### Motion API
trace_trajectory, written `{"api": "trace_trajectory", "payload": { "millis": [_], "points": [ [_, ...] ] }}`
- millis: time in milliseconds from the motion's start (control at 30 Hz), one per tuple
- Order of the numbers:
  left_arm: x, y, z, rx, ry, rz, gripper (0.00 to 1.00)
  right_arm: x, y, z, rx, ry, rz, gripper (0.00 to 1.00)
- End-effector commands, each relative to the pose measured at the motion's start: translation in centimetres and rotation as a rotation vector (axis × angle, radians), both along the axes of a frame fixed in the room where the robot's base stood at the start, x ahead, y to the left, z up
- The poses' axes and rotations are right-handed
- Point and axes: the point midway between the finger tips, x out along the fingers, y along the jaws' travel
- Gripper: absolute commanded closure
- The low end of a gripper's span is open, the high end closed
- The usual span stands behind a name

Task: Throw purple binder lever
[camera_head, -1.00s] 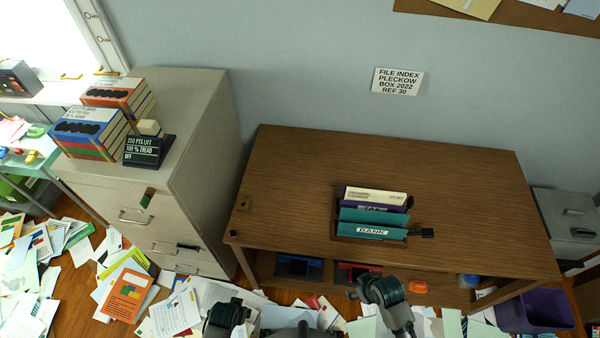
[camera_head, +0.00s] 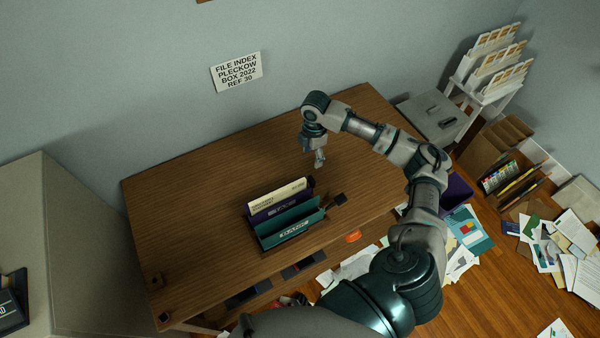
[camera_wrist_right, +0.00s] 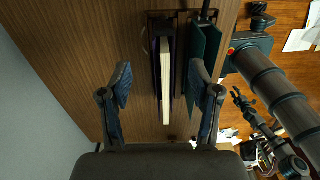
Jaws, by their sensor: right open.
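My right gripper (camera_head: 319,160) is above the table, behind and right of the binders. In the wrist view my right gripper (camera_wrist_right: 161,88) is open and empty, its fingers on either side of the purple binder's line.
The wooden table (camera_head: 190,215) is mostly bare around the rack. A grey cabinet (camera_head: 90,240) stands at the left. A grey box (camera_head: 432,112) and a purple bin (camera_head: 456,192) are at the right. Papers litter the floor.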

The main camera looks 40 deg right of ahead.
Motion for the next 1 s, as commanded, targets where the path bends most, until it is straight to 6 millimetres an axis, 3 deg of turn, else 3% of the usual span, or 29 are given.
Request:
{"api": "trace_trajectory", "payload": {
  "millis": [167,700,1000],
  "points": [
    [-0.6,0.2,-0.2,0.001,0.002,-0.001,0.60,-0.3,-0.2,-1.6,0.000,0.004,0.002,0.38],
    [-0.3,0.0,-0.4,0.003,0.005,-0.001,0.60,-0.2,-0.4,-14.1,0.004,0.005,0.000,0.38],
    [-0.3,-0.2,-0.4,0.001,0.006,0.000,0.60,-0.1,-0.1,-16.9,0.000,0.002,0.002,0.38]
  ]
}}
